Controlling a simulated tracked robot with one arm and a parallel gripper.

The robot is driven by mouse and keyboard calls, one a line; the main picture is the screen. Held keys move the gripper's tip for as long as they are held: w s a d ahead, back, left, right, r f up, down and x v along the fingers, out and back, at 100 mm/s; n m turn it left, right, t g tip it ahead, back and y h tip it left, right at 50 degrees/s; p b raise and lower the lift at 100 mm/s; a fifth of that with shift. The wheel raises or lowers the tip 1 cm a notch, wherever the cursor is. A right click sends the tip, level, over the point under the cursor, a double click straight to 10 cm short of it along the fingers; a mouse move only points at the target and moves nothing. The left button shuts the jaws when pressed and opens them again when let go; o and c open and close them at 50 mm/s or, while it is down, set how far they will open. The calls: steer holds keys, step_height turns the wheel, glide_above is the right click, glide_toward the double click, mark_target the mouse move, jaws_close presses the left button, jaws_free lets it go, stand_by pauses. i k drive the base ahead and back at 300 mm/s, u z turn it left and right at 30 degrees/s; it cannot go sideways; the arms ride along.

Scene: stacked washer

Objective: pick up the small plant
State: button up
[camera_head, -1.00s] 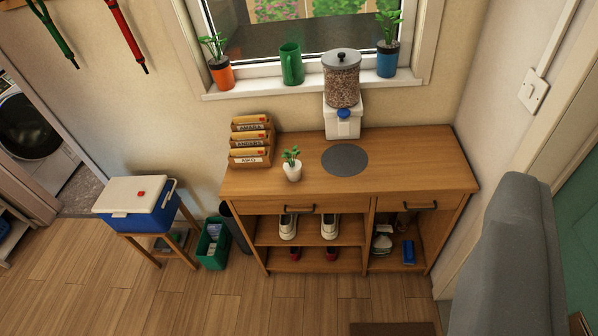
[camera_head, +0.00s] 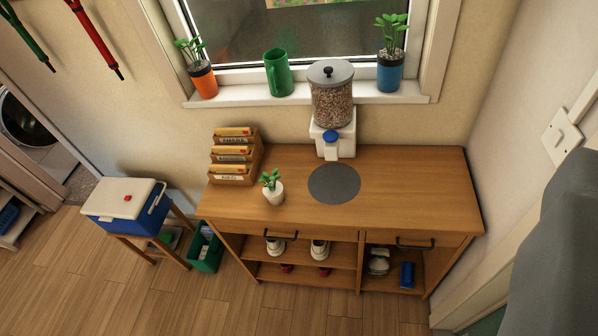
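The small plant (camera_head: 272,187) has green leaves in a white pot. It stands upright on the wooden cabinet top (camera_head: 420,190), near the front edge and left of a round grey mat (camera_head: 334,183). Two larger potted plants stand on the window sill, one in an orange pot (camera_head: 203,80) at the left and one in a blue pot (camera_head: 390,72) at the right. A large grey shape fills the right edge; its fingertips, if any, do not show. My gripper cannot be made out in the view.
A wooden letter rack (camera_head: 234,158) stands just behind and left of the small plant. A pellet dispenser (camera_head: 331,105) stands behind the mat. A blue and white cooler (camera_head: 125,205) is at the left. The cabinet's right top is clear.

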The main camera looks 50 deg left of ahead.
mark_target(273, 191)
steer(key=z, duration=0.05)
steer(key=i, duration=0.85)
steer(key=u, duration=1.1)
